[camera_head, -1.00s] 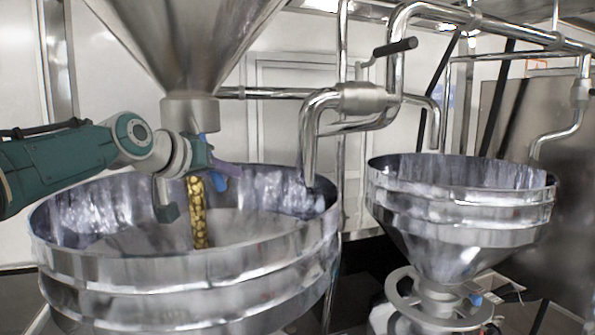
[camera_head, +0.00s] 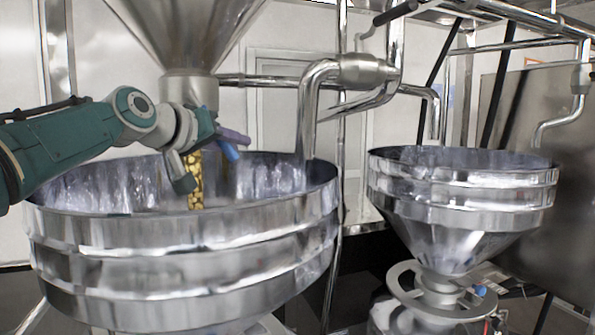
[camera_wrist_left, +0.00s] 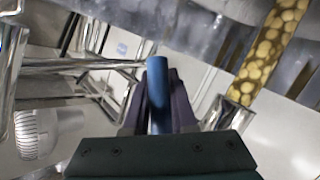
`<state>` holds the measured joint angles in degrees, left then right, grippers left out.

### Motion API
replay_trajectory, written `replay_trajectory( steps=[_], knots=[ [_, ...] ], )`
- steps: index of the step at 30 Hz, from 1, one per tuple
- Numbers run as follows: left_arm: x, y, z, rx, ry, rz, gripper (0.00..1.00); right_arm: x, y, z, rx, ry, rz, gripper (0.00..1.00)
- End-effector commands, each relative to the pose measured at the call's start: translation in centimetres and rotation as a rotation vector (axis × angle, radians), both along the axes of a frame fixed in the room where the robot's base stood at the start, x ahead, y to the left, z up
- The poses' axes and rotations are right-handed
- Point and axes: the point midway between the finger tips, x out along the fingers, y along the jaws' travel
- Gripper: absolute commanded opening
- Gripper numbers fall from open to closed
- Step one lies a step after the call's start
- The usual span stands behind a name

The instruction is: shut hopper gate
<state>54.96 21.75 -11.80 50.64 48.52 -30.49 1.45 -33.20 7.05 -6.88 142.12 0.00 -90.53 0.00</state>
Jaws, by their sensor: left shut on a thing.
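The steel hopper (camera_head: 187,35) hangs at the upper left of the head view, with a narrow outlet (camera_head: 190,88) at its bottom. A column of yellow-brown beans (camera_head: 195,180) falls from below the outlet; it also shows in the left wrist view (camera_wrist_left: 268,50). My left gripper (camera_head: 228,142) is just below the outlet, in front of the bean stream. Its purple fingers are shut on a blue gate handle (camera_head: 230,152), which stands between them in the left wrist view (camera_wrist_left: 159,95). The gate itself is hidden behind my gripper. My right gripper is not in view.
A wide steel bowl (camera_head: 180,265) stands under the hopper, its rim close below my left gripper. A second steel funnel (camera_head: 460,190) stands to the right. Bent steel pipes (camera_head: 312,110) run between and above them.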

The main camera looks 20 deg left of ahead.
Motion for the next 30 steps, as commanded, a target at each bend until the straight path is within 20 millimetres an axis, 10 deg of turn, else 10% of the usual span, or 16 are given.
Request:
replay_trajectory(
  steps=[6,18,19,30],
  knots=[
    [0.7,-0.9,0.5,-0.107,-0.085,0.0,0.0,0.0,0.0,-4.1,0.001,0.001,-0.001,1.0],
    [0.8,-1.0,1.3,-0.13,-0.099,0.0,0.0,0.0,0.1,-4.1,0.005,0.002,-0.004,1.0],
    [0.8,-1.0,1.3,-0.129,-0.098,0.001,0.27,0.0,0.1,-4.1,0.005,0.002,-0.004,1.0],
    [0.8,-1.0,1.3,-0.129,-0.099,0.001,0.55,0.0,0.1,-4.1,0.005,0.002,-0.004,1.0]
  ],
)
